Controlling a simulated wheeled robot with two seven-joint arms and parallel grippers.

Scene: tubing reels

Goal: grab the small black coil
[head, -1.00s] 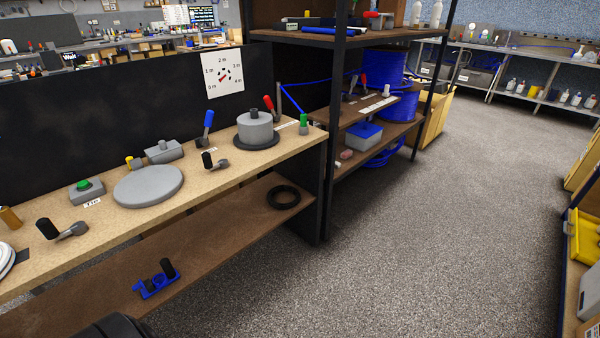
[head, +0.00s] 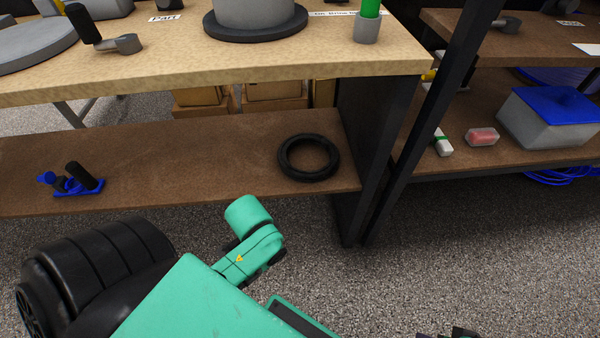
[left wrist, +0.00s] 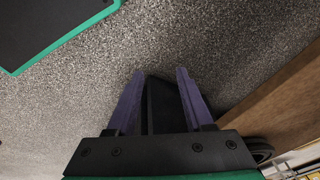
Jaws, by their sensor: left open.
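The small black coil (head: 308,176) is a dark ring lying flat on the brown lower shelf (head: 200,140), near its right end, in the head view. My left gripper (left wrist: 160,72) shows in the left wrist view with its two purple fingers apart. A dark shape shows between the fingers; I cannot tell what it is. Grey floor lies beyond the fingertips. A small dark curved piece shows at the lower right of that view, and I cannot tell whether it is the coil. My right gripper cannot be made out.
A light wood bench top (head: 350,60) overhangs the shelf. A dark end panel (head: 365,130) and slanted post (head: 430,125) stand right of the coil. A blue holder with black pegs (head: 78,183) sits on the shelf's left.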

